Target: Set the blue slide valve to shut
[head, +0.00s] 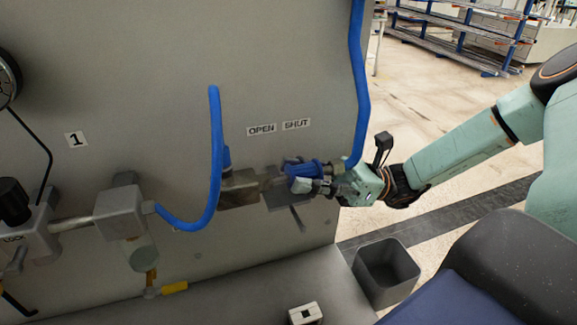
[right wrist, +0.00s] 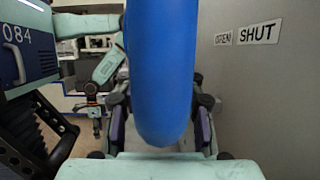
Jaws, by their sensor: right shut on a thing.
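The blue slide valve (head: 303,169) sits on the grey panel, with its blue sleeve just below the SHUT label (head: 297,124). A metal body (head: 240,188) lies to its left, below the OPEN label (head: 262,130). My right gripper (head: 316,180) reaches in from the right and is shut on the blue sleeve. In the right wrist view a thick blue hose (right wrist: 160,70) hides most of what lies between the fingers. My left gripper is outside the head view; what looks like it shows small in the right wrist view (right wrist: 97,126), too small to read.
A blue hose (head: 357,80) comes down to the valve's right end; another (head: 215,150) loops at the left to a grey block (head: 120,212). A dark bin (head: 386,272) stands below the panel's right edge. A small white box (head: 305,313) lies on the ledge.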

